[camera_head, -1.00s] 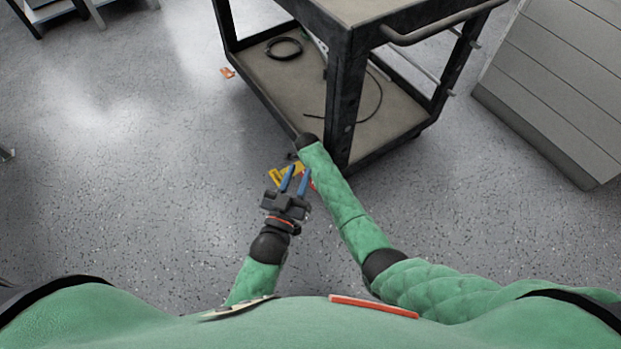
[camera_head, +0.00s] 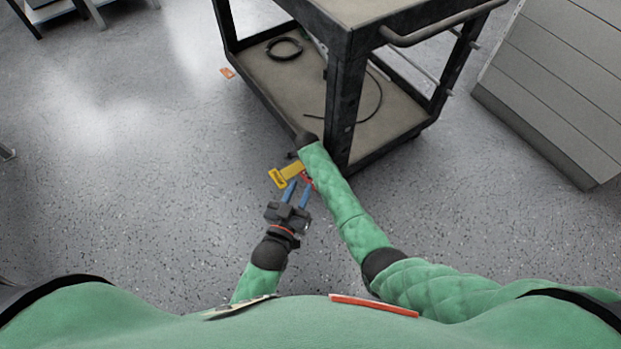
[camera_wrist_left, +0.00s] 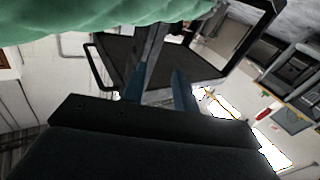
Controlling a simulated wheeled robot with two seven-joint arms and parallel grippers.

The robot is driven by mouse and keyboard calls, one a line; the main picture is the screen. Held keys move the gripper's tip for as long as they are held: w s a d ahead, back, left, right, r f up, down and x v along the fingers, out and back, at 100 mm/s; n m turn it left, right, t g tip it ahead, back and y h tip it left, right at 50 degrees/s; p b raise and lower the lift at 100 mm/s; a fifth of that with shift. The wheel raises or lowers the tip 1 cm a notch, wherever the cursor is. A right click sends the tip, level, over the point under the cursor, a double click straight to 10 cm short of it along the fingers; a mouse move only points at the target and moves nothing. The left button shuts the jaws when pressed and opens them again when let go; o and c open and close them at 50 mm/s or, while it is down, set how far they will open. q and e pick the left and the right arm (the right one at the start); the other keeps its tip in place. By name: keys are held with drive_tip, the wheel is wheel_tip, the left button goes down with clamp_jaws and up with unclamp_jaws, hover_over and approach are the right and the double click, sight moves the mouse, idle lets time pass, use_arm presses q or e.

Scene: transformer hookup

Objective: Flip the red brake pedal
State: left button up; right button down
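A small red part (camera_head: 307,180), which may be the red brake pedal, shows beside a yellow piece (camera_head: 289,175) near the cart's near corner. My right arm partly covers it, so its pose cannot be told. My left gripper (camera_head: 297,187) is open, its two blue fingers apart with nothing seen between them. The fingertips are just below the yellow piece and red part in the head view; whether they touch cannot be told. The open left gripper (camera_wrist_left: 162,85) also shows in the left wrist view, where I cannot make out the pedal. My right gripper is not visible at its arm's end.
A dark cart (camera_head: 345,100) with a lower shelf stands just beyond my arms, with a coiled black cable (camera_head: 284,48) on the shelf. A grey slatted box (camera_head: 555,90) is at right. A small orange item (camera_head: 227,72) lies on the floor.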

drive_tip(key=shift+r, duration=0.25)
drive_tip(key=shift+r+p, duration=0.2)
drive_tip(key=shift+p, duration=0.3)
drive_tip(key=shift+r, duration=0.25)
use_arm(q)
drive_tip(key=s+f+g, duration=0.3)
drive_tip(key=s+f, duration=0.2)
drive_tip(key=f, duration=0.5)
drive_tip(key=s+f+g+y, duration=0.1)
drive_tip(key=s+f+g, duration=0.3)
drive_tip(key=f, duration=0.6)
drive_tip(key=shift+s+a+f+y+p, duration=0.25)
drive_tip(key=shift+s+a+y+p, duration=0.05)
drive_tip(key=shift+s+a+p, duration=0.15)
use_arm(e)
drive_tip(key=shift+r, duration=0.2)
use_arm(q)
drive_tip(key=shift+s, duration=0.1)
use_arm(e)
drive_tip(key=shift+s, duration=0.1)
idle(0.3)
